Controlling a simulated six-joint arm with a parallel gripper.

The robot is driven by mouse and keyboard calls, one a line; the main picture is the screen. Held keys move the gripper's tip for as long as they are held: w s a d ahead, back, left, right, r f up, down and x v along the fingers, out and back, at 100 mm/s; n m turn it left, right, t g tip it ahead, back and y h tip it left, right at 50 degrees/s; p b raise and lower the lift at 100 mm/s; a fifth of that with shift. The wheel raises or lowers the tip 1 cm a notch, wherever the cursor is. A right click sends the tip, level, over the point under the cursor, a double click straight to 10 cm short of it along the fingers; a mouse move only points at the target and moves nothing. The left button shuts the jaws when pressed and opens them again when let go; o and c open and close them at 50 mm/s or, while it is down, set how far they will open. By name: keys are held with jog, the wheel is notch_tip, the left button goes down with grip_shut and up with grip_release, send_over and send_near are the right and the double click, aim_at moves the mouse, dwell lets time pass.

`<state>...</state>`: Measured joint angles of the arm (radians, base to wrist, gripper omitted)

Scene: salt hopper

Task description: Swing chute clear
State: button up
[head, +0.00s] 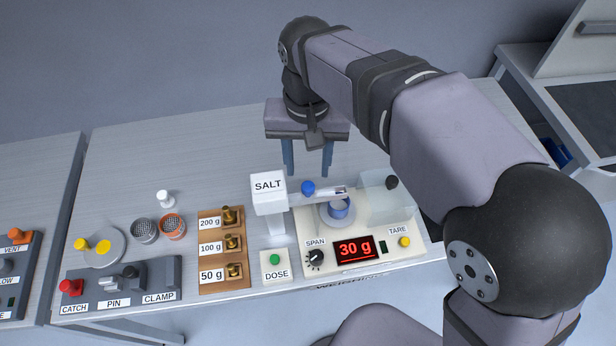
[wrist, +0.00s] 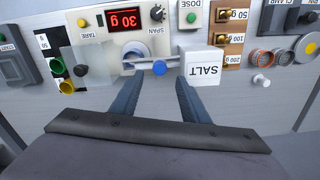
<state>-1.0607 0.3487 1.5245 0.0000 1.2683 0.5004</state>
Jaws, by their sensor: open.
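The chute (head: 330,191) is a short pale arm with a blue knob (head: 308,188) at its left end, reaching over the scale. A small blue cup (head: 338,208) stands on the scale pan, with the chute's right part over or just behind it. The white SALT hopper (head: 268,190) stands left of the knob. My gripper (head: 308,174) is open and empty, its blue fingers pointing down behind the knob. In the wrist view the knob (wrist: 160,68) lies just beyond the fingertips (wrist: 158,82), roughly between them. I cannot tell the height gap.
The scale (head: 300,222) reads 30 g. A clear shield (head: 385,205) with a black knob stands at the scale's right. The table's back left is clear.

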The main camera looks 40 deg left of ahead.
aim_at(308, 186)
jog(key=shift+f+p, duration=0.7)
jog(key=shift+f, duration=2.4)
grip_shut()
